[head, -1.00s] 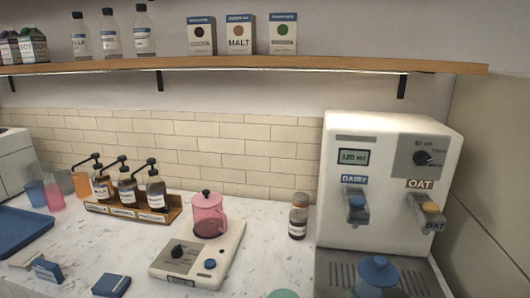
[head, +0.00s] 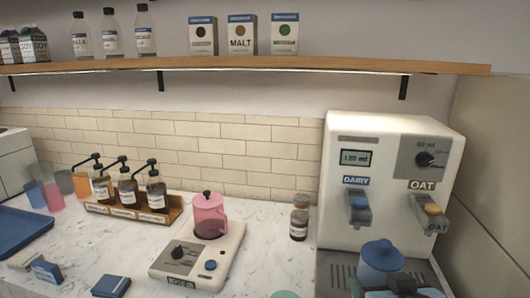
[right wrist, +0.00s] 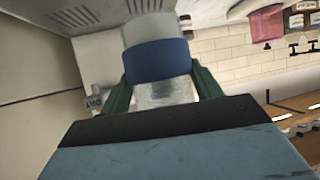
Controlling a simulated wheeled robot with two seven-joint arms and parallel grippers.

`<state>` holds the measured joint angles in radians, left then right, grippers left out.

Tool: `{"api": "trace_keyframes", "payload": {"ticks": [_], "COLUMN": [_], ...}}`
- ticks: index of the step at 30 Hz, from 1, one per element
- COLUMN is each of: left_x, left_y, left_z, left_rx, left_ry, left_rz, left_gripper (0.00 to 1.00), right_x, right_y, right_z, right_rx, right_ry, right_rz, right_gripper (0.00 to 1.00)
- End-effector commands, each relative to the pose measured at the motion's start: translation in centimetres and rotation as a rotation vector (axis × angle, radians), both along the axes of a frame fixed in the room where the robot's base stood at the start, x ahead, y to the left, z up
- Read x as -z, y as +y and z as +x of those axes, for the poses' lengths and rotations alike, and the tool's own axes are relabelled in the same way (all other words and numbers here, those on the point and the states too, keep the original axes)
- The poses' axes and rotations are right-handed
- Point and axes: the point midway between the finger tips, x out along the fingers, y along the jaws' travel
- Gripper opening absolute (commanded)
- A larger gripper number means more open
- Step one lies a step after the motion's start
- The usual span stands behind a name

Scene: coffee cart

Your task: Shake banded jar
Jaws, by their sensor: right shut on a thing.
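The banded jar (right wrist: 157,60) shows in the right wrist view as a pale cylinder with a broad blue band. My right gripper (right wrist: 163,92) is shut on it, with a green finger on either side. The jar's lower part is hidden in the head view. My left gripper is not in view.
The white milk dispenser (head: 350,135) stands close behind the jar. A brown bottle (head: 299,225) stands left of it. A rack (head: 130,213) holds pump bottles. Counter between scale and dispenser is mostly clear.

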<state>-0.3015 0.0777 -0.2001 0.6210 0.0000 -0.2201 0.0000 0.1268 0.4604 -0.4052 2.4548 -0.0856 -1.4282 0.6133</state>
Motion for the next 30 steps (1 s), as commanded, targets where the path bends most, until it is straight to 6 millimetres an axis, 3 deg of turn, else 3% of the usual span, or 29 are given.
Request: {"api": "trace_keyframes", "payload": {"ticks": [1,2,4,6,8,10,12,14,30], "left_x": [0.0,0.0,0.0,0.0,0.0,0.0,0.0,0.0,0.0], "left_y": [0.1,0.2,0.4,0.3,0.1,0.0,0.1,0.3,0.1], "left_z": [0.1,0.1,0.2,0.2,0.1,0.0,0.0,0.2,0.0], "left_rx": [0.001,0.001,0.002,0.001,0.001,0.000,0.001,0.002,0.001], "left_ry": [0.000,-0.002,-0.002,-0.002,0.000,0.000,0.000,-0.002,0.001], "left_rz": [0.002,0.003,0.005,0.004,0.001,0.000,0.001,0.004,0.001], "left_gripper": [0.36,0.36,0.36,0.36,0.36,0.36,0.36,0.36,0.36], "right_x": [3.6,4.3,3.1,-1.0,-2.5,-0.8,3.2,4.4,3.9], "right_y": [-0.2,-0.2,-0.1,0.0,0.0,-0.1,-0.2,-0.2,-0.1], "right_z": [-0.4,-0.3,0.0,0.1,0.0,-0.2,-0.4,-0.2,-0.1], "right_rx": [0.000,0.002,0.001,0.001,0.001,0.002,0.001,0.001,0.000], "right_ry": [0.029,0.022,0.000,-0.016,-0.005,0.019,0.029,0.017,0.007], "right_rz": [-0.013,-0.011,-0.002,0.006,0.002,-0.008,-0.014,-0.009,-0.004], "right_gripper": [0.24,0.24,0.24,0.24,0.24,0.24,0.24,0.24,0.24]}}
